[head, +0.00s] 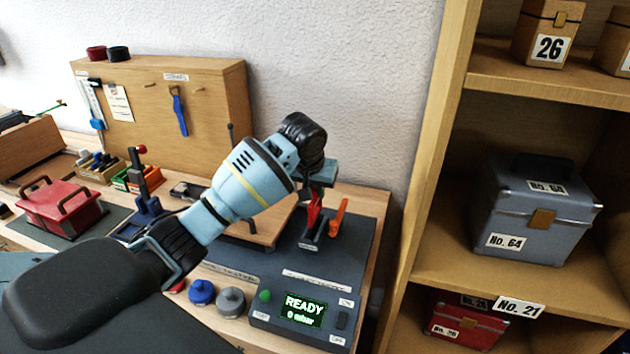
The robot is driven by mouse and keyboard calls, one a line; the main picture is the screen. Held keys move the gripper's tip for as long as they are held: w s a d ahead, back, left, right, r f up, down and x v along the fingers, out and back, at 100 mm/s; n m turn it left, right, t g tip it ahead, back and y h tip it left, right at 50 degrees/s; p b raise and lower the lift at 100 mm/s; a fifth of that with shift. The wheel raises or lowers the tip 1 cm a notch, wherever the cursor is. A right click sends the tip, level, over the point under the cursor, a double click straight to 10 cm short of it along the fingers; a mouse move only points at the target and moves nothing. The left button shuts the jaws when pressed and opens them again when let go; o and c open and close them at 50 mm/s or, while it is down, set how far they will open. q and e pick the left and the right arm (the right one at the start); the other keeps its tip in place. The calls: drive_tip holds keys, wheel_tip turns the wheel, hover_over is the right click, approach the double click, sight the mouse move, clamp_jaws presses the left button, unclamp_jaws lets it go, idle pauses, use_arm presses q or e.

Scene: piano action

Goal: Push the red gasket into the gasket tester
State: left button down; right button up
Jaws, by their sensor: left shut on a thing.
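The gasket tester (330,268) is a dark grey unit on the bench, with a green-lit screen (304,308) reading READY, 0 mbar. My left gripper (318,188) points down over its rear part and is shut on a narrow red piece, which looks like the red gasket (314,212). The red gasket is just above or at a small grey block (312,243) on the tester; I cannot tell whether it touches. An orange lever (338,217) stands right beside it. My gripper and wrist hide part of the tester. My right gripper is not in view.
Blue (202,292) and grey (231,301) round knob-like pieces stand left of the tester. A wooden tool board (215,85) stands behind, with a red toolbox (60,203) at left. A wooden shelf unit (425,160) with boxes closes off the right.

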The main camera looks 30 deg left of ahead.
sight(315, 211)
use_arm(q)
drive_tip(key=shift+f, duration=1.3)
drive_tip(key=shift+f, duration=2.15)
idle(1.9)
drive_tip(key=c, duration=1.3)
unclamp_jaws()
drive_tip(key=shift+o, duration=0.5)
drive_tip(key=shift+o, duration=0.7)
drive_tip(key=shift+r, duration=3.75)
